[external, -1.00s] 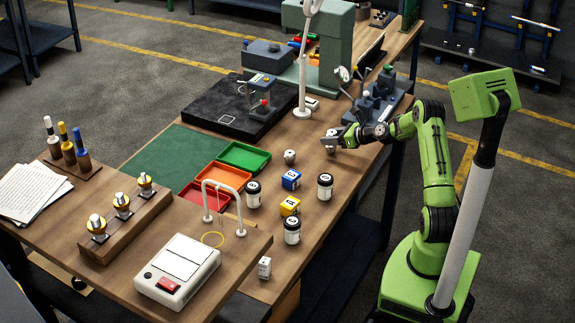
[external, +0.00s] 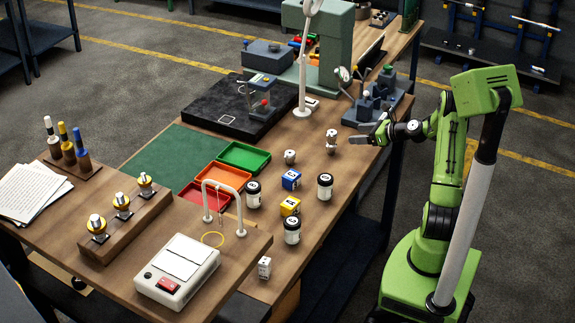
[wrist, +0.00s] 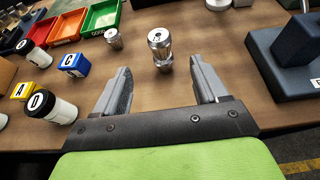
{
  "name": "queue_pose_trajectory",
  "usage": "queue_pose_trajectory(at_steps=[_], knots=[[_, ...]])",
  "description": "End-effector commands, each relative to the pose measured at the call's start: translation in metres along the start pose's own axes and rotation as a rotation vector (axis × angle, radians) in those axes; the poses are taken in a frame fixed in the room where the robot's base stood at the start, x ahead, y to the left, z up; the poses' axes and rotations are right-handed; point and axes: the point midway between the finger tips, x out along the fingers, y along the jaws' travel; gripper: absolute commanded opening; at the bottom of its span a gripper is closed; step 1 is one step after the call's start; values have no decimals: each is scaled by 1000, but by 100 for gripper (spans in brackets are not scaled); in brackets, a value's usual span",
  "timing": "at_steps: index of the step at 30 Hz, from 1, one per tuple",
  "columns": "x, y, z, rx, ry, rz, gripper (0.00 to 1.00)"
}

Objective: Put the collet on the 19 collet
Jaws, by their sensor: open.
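A metal collet (external: 331,134) stands upright on top of another metal collet (external: 331,147) on the wooden bench. The two-part stack also shows in the wrist view, with the upper collet (wrist: 158,38) above the lower one (wrist: 164,61); their markings are too small to read. A shorter single collet (external: 290,156) stands apart to the left, also in the wrist view (wrist: 114,38). My gripper (external: 358,139) is open and empty just right of the stack. In the wrist view its fingers (wrist: 160,80) are spread, with the stack ahead between them, clear of both.
Blue block C (external: 291,180), yellow block A (external: 290,206) and several black-lidded jars (external: 325,187) stand left of my gripper. A dark fixture (external: 372,104) is close on the far side. Green, orange and red trays (external: 244,157) lie farther left. Bare bench surrounds the stack.

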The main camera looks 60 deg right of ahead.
Motion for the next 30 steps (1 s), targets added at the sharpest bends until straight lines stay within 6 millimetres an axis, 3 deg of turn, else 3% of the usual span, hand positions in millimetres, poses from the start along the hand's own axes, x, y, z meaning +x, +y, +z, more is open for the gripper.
queue_pose_trajectory(at_steps=[5,7,8,11,12,14,18,21,25,27,30], knots=[[-4,3,1,-13,3,5,72],[0,19,8,-106,32,37,72],[2,33,14,-184,54,64,72],[5,99,34,-593,155,200,72],[1,130,40,-793,193,268,72],[-13,172,46,-1095,240,370,72],[-72,256,52,-1804,273,612,72],[-131,295,45,-2271,231,778,72],[-197,315,26,-2715,116,949,72],[-218,316,16,-2855,54,1008,72],[-233,315,9,-2949,5,1054,72]])
